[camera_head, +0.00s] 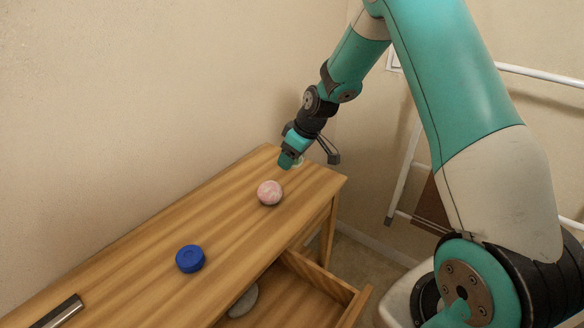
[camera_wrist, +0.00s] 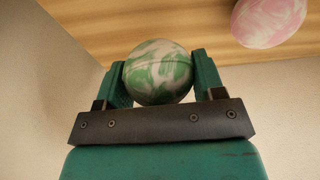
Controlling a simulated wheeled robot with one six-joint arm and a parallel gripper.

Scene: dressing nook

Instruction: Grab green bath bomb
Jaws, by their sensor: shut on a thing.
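The green and white marbled bath bomb (camera_wrist: 158,72) sits between the two fingers of my gripper (camera_wrist: 160,82) in the wrist view. The fingers touch it on both sides, and my gripper is shut on it. In the head view my gripper (camera_head: 291,161) is at the far end of the wooden table, and only a small pale green bit of the bath bomb (camera_head: 298,163) shows beside it. I cannot tell whether the bath bomb touches the tabletop.
A pink marbled ball (camera_head: 270,192) lies on the table (camera_head: 130,270) close to my gripper. A blue round container (camera_head: 190,259) stands nearer. A dark flat object (camera_head: 60,312) is at lower left. An open drawer (camera_head: 352,306) holds a grey object (camera_head: 243,300). A white rack (camera_head: 403,175) stands right.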

